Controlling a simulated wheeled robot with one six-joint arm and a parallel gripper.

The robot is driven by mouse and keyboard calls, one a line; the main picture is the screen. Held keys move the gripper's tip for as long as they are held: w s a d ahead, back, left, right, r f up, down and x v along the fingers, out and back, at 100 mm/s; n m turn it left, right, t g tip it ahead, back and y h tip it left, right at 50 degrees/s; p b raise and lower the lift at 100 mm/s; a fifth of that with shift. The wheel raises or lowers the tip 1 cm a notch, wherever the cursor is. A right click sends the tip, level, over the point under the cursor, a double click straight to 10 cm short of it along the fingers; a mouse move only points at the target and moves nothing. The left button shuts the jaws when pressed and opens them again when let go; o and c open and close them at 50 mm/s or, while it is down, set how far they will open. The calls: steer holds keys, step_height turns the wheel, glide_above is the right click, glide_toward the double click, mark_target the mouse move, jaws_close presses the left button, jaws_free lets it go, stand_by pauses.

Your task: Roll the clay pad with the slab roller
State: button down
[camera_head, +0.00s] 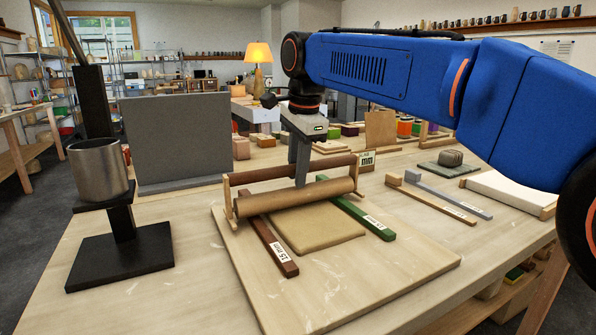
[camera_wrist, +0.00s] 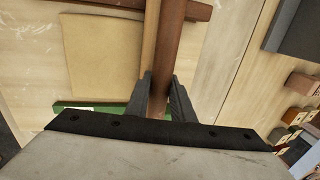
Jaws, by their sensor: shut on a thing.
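The slab roller is a tan cylinder (camera_head: 297,196) in a wooden frame with a dark red-brown handle bar (camera_head: 262,174) behind it. My gripper (camera_head: 300,176) points down and is shut on the bar; in the wrist view the bar (camera_wrist: 173,40) runs between the fingers. The flat tan clay pad (camera_head: 318,232) lies on the board, just in front of the roller; it also shows in the wrist view (camera_wrist: 103,60). A brown strip marked 15 mm (camera_head: 268,246) and a green labelled strip (camera_head: 357,214) flank the pad. Whether the cylinder touches the strips I cannot tell.
A pale board (camera_head: 350,285) lies under the pad and strips. A metal cup (camera_head: 98,170) on a black stand is at left, before a grey panel (camera_head: 178,140). More wooden and grey strips (camera_head: 450,195) lie at right. The board's front part is clear.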

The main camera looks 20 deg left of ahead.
steer(key=shift+r, duration=2.9)
